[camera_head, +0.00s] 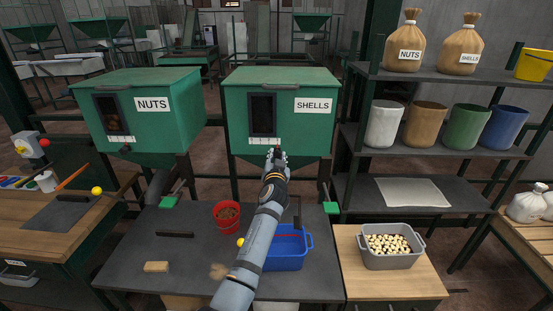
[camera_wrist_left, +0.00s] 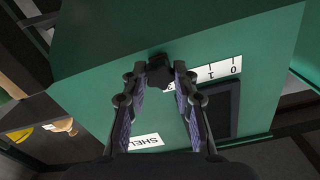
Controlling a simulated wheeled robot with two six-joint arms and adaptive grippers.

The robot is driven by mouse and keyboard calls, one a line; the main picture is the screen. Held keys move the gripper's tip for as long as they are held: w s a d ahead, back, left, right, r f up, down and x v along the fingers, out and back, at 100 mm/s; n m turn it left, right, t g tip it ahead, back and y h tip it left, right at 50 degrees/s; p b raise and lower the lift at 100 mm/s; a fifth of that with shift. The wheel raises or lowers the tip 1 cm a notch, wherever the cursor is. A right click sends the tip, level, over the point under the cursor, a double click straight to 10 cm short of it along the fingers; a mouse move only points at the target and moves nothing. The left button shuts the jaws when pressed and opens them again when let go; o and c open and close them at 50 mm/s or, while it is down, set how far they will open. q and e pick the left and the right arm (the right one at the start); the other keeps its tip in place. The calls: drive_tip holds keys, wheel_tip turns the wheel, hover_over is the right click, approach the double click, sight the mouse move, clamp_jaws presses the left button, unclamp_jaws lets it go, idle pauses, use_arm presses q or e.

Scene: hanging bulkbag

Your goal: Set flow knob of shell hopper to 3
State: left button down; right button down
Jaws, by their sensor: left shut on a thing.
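The green shell hopper (camera_head: 285,105) carries a SHELLS label, a dark window and a white number scale (camera_head: 258,141) along its lower front. My left gripper (camera_head: 276,154) is at the scale and covers the knob in the head view. In the left wrist view its fingers (camera_wrist_left: 159,78) close around the dark flow knob (camera_wrist_left: 158,64) from both sides. There the scale (camera_wrist_left: 219,70) shows 0 and 1 clear of the fingers. The rest of it is partly hidden, so the knob's exact setting cannot be read. My right gripper is not in view.
The nuts hopper (camera_head: 140,110) stands to the left. Below are a dark table (camera_head: 200,265) with a red bucket (camera_head: 227,214) and a blue bin (camera_head: 287,252). A rack (camera_head: 435,145) with bags and several buckets stands at the right.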

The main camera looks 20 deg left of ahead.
use_arm(q)
drive_tip(key=shift+d, duration=0.15)
drive_tip(key=c, duration=1.3)
unclamp_jaws()
drive_tip(key=shift+o, duration=1.3)
drive_tip(key=shift+w+d, duration=0.1)
drive_tip(key=shift+d, duration=0.05)
drive_tip(key=shift+r, duration=0.15)
wheel_tip(320, 180, up, 10)
drive_tip(key=shift+d+f, duration=0.1)
drive_tip(key=shift+f, duration=0.05)
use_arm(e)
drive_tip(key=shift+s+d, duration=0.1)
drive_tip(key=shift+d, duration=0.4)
